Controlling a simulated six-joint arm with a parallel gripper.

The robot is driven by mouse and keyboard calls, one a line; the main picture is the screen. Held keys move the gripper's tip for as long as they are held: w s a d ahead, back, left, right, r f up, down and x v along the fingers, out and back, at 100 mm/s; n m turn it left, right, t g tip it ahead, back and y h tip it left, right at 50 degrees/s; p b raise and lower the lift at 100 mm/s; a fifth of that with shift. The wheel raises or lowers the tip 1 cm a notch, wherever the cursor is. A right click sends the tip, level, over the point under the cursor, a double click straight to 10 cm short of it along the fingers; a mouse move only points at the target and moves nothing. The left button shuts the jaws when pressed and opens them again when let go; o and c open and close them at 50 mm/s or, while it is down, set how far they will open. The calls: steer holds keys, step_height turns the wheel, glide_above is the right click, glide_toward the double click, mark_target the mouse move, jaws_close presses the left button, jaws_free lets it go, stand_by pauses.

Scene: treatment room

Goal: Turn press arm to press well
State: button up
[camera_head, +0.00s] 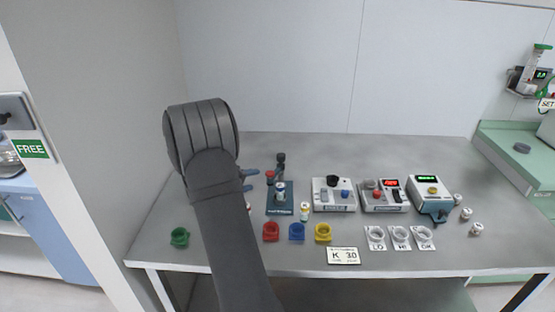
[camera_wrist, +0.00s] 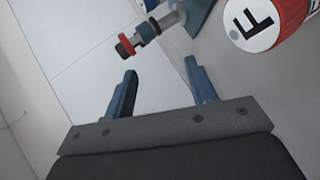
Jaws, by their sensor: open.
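The press (camera_head: 280,209) stands on the left half of the table, with a dark blue base, a dark upright post and a red part on its left. A small grey-white vial or cup sits on its base. In the wrist view a press-like part (camera_wrist: 150,32) with a red ring and dark knob shows at the top, beyond my fingers. My gripper (camera_head: 250,180) is left of the press, mostly hidden behind my arm. In the wrist view my gripper (camera_wrist: 160,85) is open, with nothing between its blue fingers. Which part is the press well is unclear.
Several devices with displays stand right of the press. The table's back is clear.

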step_height(320, 180, up, 3)
steer(key=w+d+y, duration=0.2)
steer(key=y, duration=0.2)
steer(key=m+t+y, duration=0.2)
steer(key=m+y, duration=0.1)
steer(key=y, duration=0.6)
glide_toward(282, 156)
steer(key=x, duration=1.1)
steer(key=shift+r, duration=0.1)
steer(key=shift+c, duration=0.2)
jaws_close()
